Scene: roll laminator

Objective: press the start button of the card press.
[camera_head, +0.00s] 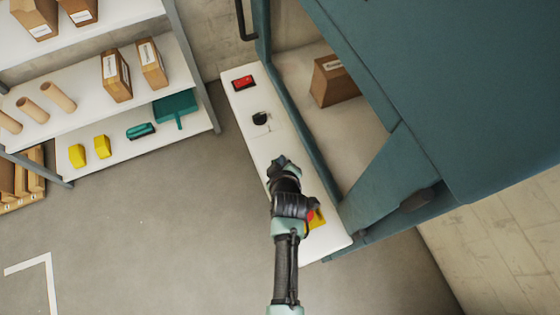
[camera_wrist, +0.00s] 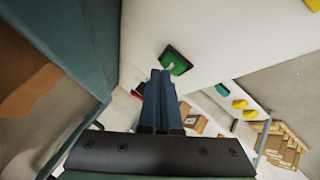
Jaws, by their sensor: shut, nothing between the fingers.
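The card press (camera_head: 375,80) is a large teal machine with a white control panel (camera_head: 258,150) along its side. My gripper (camera_head: 281,162) is shut and empty over the middle of this panel. In the wrist view, a green button in a black frame (camera_wrist: 181,64) sits on the white panel, just past the shut fingertips (camera_wrist: 161,73). The tips appear very near its edge; I cannot tell whether they touch. In the head view the green button is hidden by my gripper.
The panel also carries a red switch (camera_head: 243,82), a black knob (camera_head: 260,118) and a red-and-yellow control (camera_head: 317,217) partly behind my arm. A cardboard box (camera_head: 333,80) stands inside the machine's opening. Shelves (camera_head: 130,130) with goods stand at left; the floor between is clear.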

